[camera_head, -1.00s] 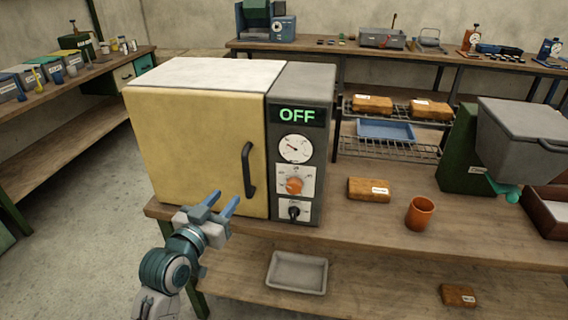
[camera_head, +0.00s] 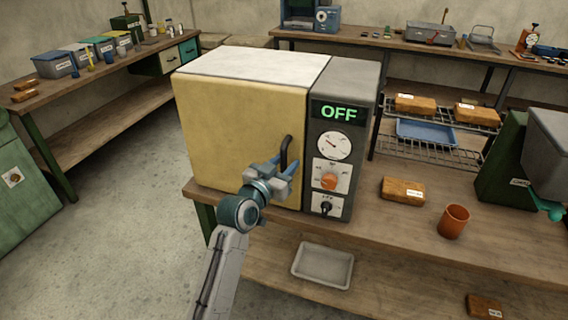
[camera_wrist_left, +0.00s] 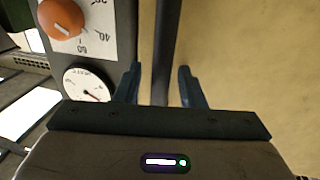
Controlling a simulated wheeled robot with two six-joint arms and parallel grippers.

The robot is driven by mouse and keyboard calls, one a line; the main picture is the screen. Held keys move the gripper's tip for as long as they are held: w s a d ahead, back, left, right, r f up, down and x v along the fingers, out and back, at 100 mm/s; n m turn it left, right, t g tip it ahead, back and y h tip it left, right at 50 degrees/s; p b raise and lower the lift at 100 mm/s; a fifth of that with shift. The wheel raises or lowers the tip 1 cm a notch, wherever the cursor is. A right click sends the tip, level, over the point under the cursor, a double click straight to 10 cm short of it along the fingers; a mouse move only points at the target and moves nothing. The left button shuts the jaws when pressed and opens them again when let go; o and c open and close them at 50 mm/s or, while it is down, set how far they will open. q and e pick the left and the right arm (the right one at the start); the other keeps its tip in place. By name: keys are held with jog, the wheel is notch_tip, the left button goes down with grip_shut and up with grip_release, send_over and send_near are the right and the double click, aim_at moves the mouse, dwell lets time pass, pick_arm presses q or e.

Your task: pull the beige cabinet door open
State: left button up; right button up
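The beige cabinet door (camera_head: 235,135) is the front of a boxy oven-like cabinet on the workbench and appears shut. Its dark vertical handle (camera_head: 287,148) is near the door's right edge. My left gripper (camera_head: 284,167) is at the handle, covering its lower part in the head view. In the left wrist view, the handle (camera_wrist_left: 163,45) runs between the two blue fingers (camera_wrist_left: 160,84), with a gap on each side. The left gripper is open and not closed on the handle. My right gripper is not in view.
The grey control panel (camera_head: 343,100) right of the door reads OFF and has an orange knob (camera_head: 329,181). A brown block (camera_head: 403,190) and an orange cup (camera_head: 453,221) stand on the bench to the right. A grey tray (camera_head: 322,266) lies on the lower shelf. Floor is free to the left.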

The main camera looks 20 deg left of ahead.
pick_arm(q)
grip_shut()
jog(key=shift+s, duration=0.15)
